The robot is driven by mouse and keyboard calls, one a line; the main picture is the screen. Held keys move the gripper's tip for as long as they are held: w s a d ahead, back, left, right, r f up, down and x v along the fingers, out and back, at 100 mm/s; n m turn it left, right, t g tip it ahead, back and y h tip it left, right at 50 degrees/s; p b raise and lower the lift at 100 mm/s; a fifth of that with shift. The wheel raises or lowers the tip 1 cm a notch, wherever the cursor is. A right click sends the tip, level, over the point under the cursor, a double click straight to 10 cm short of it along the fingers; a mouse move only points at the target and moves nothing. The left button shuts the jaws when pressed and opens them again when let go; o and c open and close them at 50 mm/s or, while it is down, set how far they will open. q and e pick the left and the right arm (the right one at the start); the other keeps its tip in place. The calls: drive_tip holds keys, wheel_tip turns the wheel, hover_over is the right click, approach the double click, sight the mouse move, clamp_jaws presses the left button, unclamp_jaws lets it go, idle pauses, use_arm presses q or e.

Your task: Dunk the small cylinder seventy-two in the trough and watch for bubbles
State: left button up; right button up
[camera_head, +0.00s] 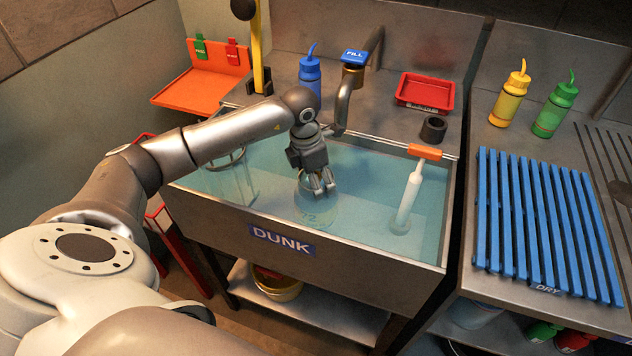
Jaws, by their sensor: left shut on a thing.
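The trough (370,285) is a steel tank marked DUNK, filled with clear blue-green water. The small cylinder seventy-two (313,212) shows through the water near the trough's middle, pale and see-through, with a faint 72 on its side. It looks upright and mostly under the surface. My left gripper (322,188) reaches down from above and is shut on its top at about water level. The fingers hide the cylinder's top, and its lower outline is blurred by the water. I can make out no clear bubbles. My right gripper is not in view.
A pale tube with an orange handle (424,152) stands at the trough's right. A wire-like holder (230,160) is at its left. A blue drying rack (545,225) lies right.

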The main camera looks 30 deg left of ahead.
use_arm(q)
wheel_tip(320, 180, up, 23)
drive_tip(key=p, duration=1.4)
idle(0.5)
